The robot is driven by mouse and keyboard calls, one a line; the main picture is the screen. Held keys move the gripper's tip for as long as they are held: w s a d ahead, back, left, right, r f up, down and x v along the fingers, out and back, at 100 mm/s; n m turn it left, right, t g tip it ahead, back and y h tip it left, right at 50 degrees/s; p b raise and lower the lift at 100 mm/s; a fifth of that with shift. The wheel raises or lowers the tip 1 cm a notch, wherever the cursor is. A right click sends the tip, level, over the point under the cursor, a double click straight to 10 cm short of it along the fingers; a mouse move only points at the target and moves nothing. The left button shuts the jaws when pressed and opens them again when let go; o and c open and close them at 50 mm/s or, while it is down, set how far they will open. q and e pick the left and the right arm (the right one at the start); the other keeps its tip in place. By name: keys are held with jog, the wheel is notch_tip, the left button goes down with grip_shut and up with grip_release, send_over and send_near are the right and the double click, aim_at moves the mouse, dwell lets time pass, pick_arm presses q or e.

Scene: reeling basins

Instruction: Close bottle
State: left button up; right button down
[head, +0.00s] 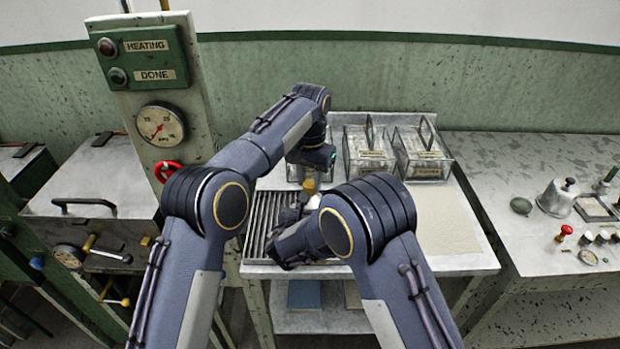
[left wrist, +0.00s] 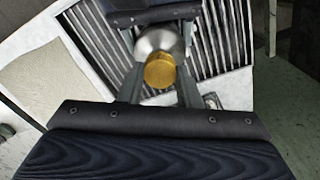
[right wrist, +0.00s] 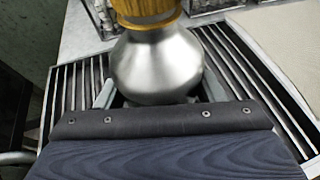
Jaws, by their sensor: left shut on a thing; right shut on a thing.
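A silver, round-shouldered metal bottle (right wrist: 158,66) stands upright over a slatted rack, with a gold cap (right wrist: 146,12) at its top. The cap shows from above in the left wrist view (left wrist: 160,72) and as a small spot in the head view (head: 310,186). My left gripper (left wrist: 158,80) is shut on the cap from above. My right gripper (right wrist: 158,92) is shut on the bottle's body from the side. I cannot tell whether the cap is fully seated. In the head view my right arm hides much of the bottle.
The slatted rack (head: 262,222) lies on a white table. Glass boxes (head: 424,155) with handles stand at its back. A beige mat (head: 445,218) lies to the right. A side counter (head: 520,165) holds a metal cup (head: 558,197) and small items. A gauge post (head: 196,105) rises at left.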

pick_arm(q)
jog(key=m, duration=1)
jog(key=shift+a+m, duration=0.1)
jog(key=shift+m, duration=0.2)
jog(key=m, duration=1)
jog(key=shift+w, duration=0.1)
jog(key=m, duration=0.7)
jog(key=shift+m, duration=0.4)
jog(key=m, duration=0.5)
jog(key=shift+f, duration=0.2)
jog(key=shift+r+m, duration=0.1)
jog(key=shift+m, duration=1)
